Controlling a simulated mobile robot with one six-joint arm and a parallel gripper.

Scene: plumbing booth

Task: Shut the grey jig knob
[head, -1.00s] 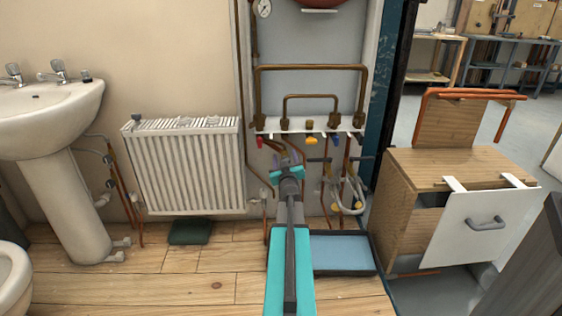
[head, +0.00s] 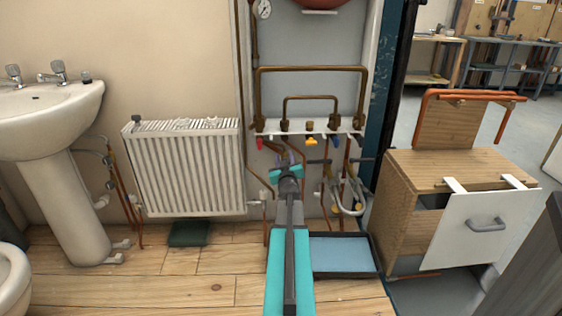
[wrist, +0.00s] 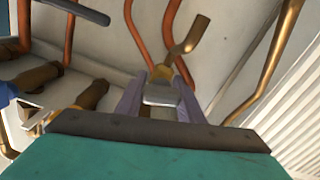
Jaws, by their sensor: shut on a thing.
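The grey jig knob (wrist: 162,93) shows in the wrist view as a pale grey block between the two purple-grey fingers of my gripper (wrist: 165,82). My gripper is shut on it. Copper and brass pipework lies right behind the knob. In the head view my gripper (head: 290,158) is at the pipework below the white valve rail (head: 296,125), and the arm and gripper hide the knob. How far the knob is turned cannot be told.
A red knob (head: 260,143) and a yellow knob (head: 311,141) sit on the rail just above my gripper. Dark-handled valves and a grey hose (head: 352,198) are close on the right. A radiator (head: 186,170) stands left. A blue tray (head: 342,252) lies on the floor below.

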